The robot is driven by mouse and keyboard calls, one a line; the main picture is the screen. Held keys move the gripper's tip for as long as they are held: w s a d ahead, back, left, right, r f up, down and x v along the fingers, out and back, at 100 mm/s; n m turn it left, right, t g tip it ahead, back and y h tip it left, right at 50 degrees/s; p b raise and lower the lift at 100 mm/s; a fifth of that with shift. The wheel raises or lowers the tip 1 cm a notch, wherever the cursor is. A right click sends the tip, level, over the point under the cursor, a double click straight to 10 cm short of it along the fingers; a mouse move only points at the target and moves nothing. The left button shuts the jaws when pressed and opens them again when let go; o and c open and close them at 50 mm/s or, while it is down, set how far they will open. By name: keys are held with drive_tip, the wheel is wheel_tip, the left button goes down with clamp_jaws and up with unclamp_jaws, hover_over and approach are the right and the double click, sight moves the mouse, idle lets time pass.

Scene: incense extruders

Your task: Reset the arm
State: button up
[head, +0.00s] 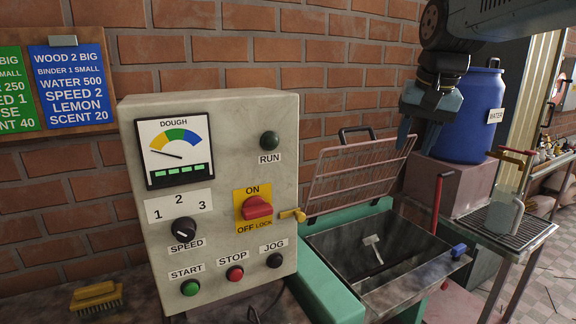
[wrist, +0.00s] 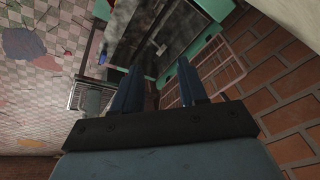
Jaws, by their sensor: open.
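In the wrist view, the open fingers (wrist: 158,85) point toward the machine's dark hopper (wrist: 141,30) and the grid lid (wrist: 217,66). The fingers look clear of the lid, though the exact gap is hard to tell.
A grey control box (head: 222,150) with a red switch stands at the left. A blue water barrel (head: 467,120) stands behind my gripper at right. A metal rack table (head: 515,228) holds a grey jug (head: 503,217). A brush (head: 97,298) lies at lower left.

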drive_tip(key=s+a+f+n+t, duration=0.1)
drive_tip(key=s+f+n+t, duration=0.1)
drive_tip(key=s+f, duration=0.8)
drive_tip(key=s+n, duration=0.1)
drive_tip(key=s, duration=0.1)
drive_tip(key=shift+s+f+n, duration=0.3)
drive_tip(key=shift+f, duration=0.1)
drive_tip(key=shift+s, duration=0.1)
